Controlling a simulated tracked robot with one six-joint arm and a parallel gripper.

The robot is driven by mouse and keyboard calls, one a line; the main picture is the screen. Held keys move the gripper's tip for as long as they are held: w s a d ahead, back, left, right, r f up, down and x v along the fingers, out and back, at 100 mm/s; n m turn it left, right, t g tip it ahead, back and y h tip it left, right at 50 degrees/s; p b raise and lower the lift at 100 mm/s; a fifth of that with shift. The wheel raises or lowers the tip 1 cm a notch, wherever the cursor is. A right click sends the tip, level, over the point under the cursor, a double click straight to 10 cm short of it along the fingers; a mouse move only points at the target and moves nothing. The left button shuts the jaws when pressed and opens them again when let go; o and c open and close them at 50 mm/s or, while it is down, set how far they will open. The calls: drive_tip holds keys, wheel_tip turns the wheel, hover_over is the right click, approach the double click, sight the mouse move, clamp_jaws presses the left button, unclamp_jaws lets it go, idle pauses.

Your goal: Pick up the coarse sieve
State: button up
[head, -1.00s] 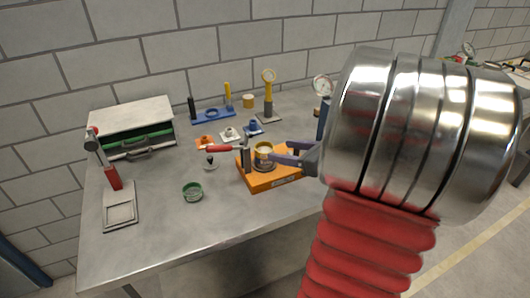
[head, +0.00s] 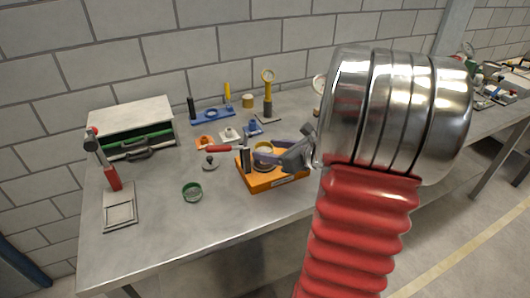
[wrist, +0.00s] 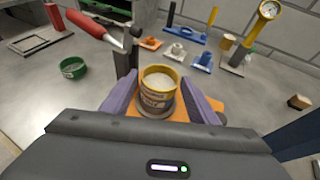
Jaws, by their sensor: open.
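A round cup with a yellow rim (head: 264,148) and pale grainy contents stands on an orange base on the bench. In the wrist view the cup (wrist: 157,96) carries a pale label with dark print, too small to read surely; it fits the coarse sieve best. My gripper (head: 273,152) has purple fingers. In the wrist view my gripper (wrist: 158,82) is open, with one finger on each side of the cup. Small gaps seem to show, but contact is hard to judge. The cup's lower part is partly hidden.
A red-handled lever (head: 226,149) on a dark post stands close left of the cup. A green round dish (head: 192,192) lies further left. Small blue, orange and white fixtures (head: 230,134) stand behind. The front left of the bench (head: 150,245) is clear.

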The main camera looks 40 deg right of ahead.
drive_tip(key=shift+x, duration=0.9)
drive_tip(key=c, duration=0.8)
